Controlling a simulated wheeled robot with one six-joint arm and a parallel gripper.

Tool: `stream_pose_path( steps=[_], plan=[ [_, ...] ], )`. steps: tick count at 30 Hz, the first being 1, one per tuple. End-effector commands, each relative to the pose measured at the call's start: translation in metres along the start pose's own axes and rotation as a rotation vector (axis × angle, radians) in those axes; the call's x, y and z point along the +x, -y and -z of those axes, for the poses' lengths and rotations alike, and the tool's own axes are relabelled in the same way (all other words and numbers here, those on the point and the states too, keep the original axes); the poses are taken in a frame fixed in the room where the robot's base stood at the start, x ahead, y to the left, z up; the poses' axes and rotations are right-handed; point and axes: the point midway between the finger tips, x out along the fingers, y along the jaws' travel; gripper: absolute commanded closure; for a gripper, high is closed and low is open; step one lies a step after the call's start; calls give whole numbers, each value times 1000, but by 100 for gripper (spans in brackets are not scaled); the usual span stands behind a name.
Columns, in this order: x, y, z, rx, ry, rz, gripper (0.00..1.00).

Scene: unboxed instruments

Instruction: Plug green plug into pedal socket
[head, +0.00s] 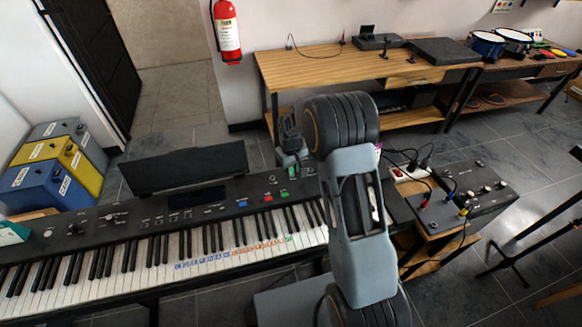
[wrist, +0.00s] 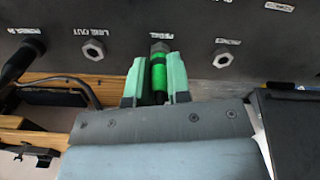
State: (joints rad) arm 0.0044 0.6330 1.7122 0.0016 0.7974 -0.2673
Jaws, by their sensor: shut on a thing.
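In the wrist view my gripper (wrist: 158,80) is shut on the green plug (wrist: 158,80), with a pale green finger on each side. The plug points at the pedal socket (wrist: 159,47), a metal nut on the dark rear panel. The plug's front end meets or nearly meets the nut; I cannot tell whether its tip is inside.
On the rear panel, the line out socket (wrist: 95,49) is to the left and another socket (wrist: 222,57) to the right, both empty. A black plug (wrist: 20,62) with a cable sits at the power socket. A wooden bench (head: 310,70) stands behind.

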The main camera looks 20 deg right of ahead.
Motion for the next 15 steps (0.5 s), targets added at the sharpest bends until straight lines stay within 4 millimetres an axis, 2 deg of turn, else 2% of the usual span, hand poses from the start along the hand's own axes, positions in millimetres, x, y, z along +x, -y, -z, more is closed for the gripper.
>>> stream_pose_path(
  steps=[12, 13, 15],
  plan=[
    [5, 0, 0, 0, 0, 0, 100],
    [5, 0, 0, 0, 0, 0, 81],
    [5, 0, 0, 0, 1, 0, 75]
  ],
)
